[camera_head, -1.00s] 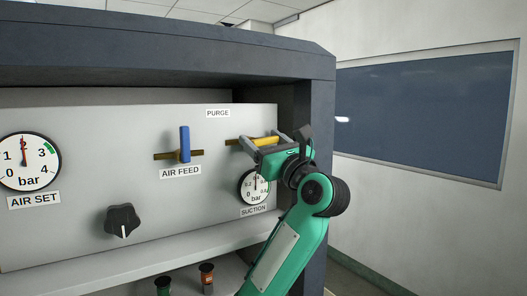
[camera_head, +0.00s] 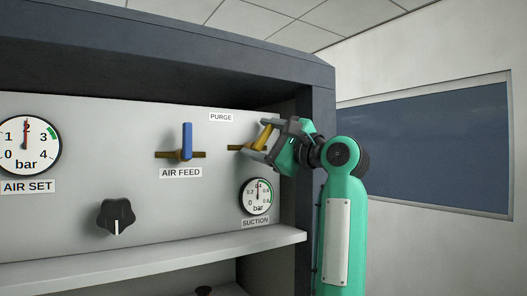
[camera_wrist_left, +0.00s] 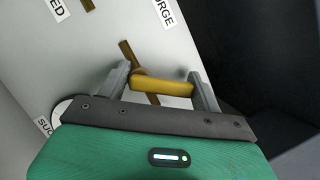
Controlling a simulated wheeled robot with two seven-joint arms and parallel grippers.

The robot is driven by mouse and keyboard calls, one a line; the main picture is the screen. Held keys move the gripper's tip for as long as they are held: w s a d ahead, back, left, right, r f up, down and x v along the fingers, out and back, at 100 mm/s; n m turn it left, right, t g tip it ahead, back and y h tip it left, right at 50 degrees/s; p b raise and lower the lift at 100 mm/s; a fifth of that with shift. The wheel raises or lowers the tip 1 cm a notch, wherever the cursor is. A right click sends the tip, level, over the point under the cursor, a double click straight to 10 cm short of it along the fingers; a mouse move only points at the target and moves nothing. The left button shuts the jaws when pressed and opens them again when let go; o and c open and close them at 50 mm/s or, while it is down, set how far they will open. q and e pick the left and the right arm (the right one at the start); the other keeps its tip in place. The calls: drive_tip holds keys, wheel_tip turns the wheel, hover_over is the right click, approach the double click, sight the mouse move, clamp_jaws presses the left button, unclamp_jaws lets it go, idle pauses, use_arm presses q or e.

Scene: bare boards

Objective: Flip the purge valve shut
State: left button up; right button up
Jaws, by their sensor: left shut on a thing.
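The purge valve has a yellow handle (camera_head: 263,138) on a short brown pipe (camera_head: 236,148), below the PURGE label (camera_head: 221,117) in the head view. The handle slants up and to the right, at an angle to the pipe. My left gripper (camera_head: 261,142) is at the valve, its grey fingers shut on the yellow handle. In the left wrist view the yellow handle (camera_wrist_left: 163,87) lies between the two fingers and crosses the brown pipe (camera_wrist_left: 127,52) at an angle. The gripper hides part of the valve in the head view. My right gripper is not in view.
The blue AIR FEED handle (camera_head: 187,140) stands upright to the left. The suction gauge (camera_head: 258,196) sits just below the purge valve. A black knob (camera_head: 116,216) and the AIR SET gauge (camera_head: 28,145) are farther left. The dark cabinet frame (camera_head: 318,150) stands close on the right.

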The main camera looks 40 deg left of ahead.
use_arm(q)
drive_tip(key=n, duration=0.2)
drive_tip(key=r+n+g+h, duration=0.1)
drive_tip(key=n, duration=0.1)
drive_tip(key=shift+s, duration=0.4)
drive_tip(key=n, duration=0.2)
drive_tip(key=n+h, duration=0.1)
drive_tip(key=shift+s+a+r, duration=0.1)
drive_tip(key=shift+s+a, duration=0.1)
drive_tip(key=shift+s, duration=0.05)
drive_tip(key=shift+n, duration=0.3)
drive_tip(key=shift+s+h, duration=0.1)
drive_tip(key=shift+h, duration=0.2)
drive_tip(key=o, duration=0.9)
drive_tip(key=shift+f, duration=0.2)
